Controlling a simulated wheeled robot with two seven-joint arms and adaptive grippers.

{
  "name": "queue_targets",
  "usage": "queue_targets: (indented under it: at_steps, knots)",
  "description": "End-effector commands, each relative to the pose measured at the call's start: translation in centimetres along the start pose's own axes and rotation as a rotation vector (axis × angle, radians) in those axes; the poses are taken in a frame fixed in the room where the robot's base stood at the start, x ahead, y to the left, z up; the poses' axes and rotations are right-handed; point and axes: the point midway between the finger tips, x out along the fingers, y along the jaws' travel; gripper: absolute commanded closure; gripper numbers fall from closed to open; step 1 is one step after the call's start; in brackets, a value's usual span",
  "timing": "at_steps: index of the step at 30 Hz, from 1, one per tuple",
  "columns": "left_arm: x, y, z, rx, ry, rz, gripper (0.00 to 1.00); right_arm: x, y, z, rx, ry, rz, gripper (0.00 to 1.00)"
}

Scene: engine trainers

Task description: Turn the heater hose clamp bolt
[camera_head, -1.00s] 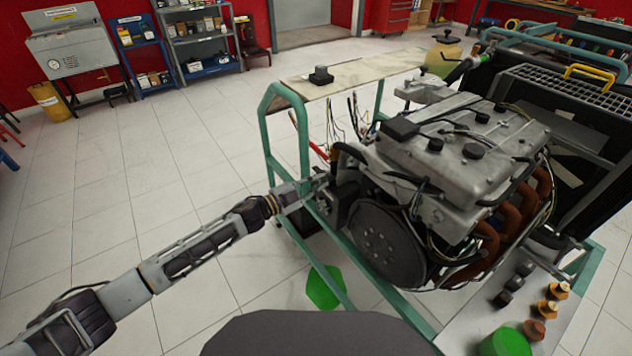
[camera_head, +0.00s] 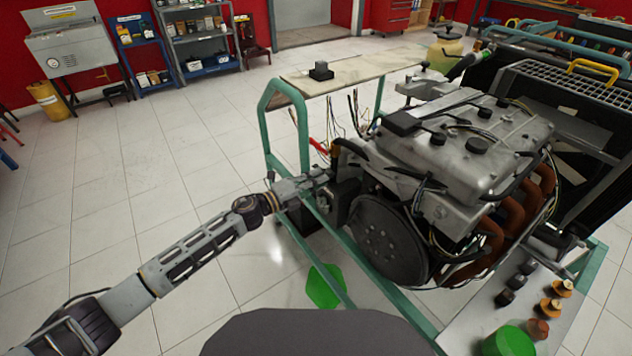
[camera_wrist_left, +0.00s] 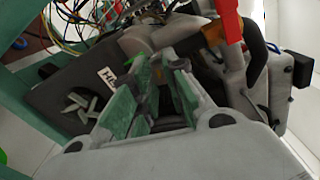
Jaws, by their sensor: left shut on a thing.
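The engine (camera_head: 465,140) stands in a green frame. My left gripper (camera_head: 322,180) reaches in from the left to its near left side, beside a dark block and under a black hose (camera_head: 352,150). In the left wrist view my left gripper (camera_wrist_left: 160,72) has its green-padded fingers close together at a grey metal part. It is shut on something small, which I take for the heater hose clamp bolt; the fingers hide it. A dark hose (camera_wrist_left: 256,55) curves to the right of the fingers there. My right gripper is not in view.
The green frame rail (camera_head: 335,255) runs below my left wrist. Loose wires (camera_wrist_left: 82,18) hang near the gripper, and a red part (camera_wrist_left: 229,18) is close by. A board (camera_head: 350,72) lies behind. The tiled floor at left is clear.

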Motion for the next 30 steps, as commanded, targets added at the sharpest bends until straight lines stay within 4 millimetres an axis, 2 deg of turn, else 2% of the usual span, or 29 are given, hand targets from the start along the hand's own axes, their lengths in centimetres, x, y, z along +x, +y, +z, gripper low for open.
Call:
queue_targets:
  at_steps: [14,30]
  knots:
    - [0.1,0.3,-0.4,0.409,0.007,-0.003,1.0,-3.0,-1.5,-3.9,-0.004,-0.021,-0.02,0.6]
    - [0.0,0.6,-0.5,0.803,0.01,-0.001,1.0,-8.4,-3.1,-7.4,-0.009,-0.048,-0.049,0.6]
